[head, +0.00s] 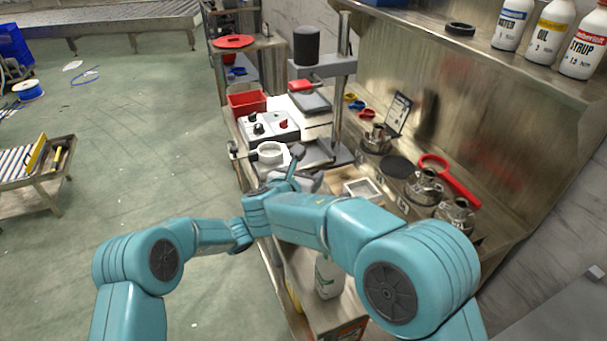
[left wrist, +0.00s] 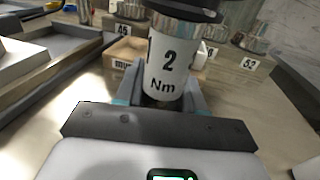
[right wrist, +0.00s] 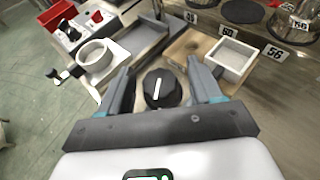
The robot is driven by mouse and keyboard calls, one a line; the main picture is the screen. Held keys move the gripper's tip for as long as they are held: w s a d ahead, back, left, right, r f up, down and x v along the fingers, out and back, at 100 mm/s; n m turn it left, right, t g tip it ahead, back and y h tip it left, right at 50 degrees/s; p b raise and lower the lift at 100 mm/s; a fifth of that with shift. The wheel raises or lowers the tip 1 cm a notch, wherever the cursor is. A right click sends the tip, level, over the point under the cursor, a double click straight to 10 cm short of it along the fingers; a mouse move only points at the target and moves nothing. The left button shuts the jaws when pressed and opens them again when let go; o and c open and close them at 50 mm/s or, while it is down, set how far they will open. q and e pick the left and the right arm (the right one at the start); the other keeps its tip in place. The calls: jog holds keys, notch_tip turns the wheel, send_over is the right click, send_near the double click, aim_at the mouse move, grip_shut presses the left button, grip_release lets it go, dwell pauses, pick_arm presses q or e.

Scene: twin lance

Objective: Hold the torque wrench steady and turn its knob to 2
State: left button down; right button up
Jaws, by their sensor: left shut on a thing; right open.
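The torque wrench shows in the left wrist view as a white cylinder (left wrist: 167,68) printed "2 Nm", with a dark cap above it. My left gripper (left wrist: 162,85) is shut on this white body, one finger on each side. In the right wrist view a round black knob (right wrist: 161,88) with a white pointer line lies between the fingers of my right gripper (right wrist: 160,68). The right gripper is open, with a gap on both sides of the knob. No scale shows around the knob there. In the head view my right arm hides the left gripper.
A white ring holder (head: 270,152) and a control box with knobs (head: 268,128) stand on the steel bench. A white square cup (head: 363,190), steel cups (head: 424,185) and a red-handled tool (head: 455,182) lie to the right. A press column (head: 338,110) rises behind.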

jog(key=v, duration=0.7)
jog(key=shift+s+r, duration=0.15)
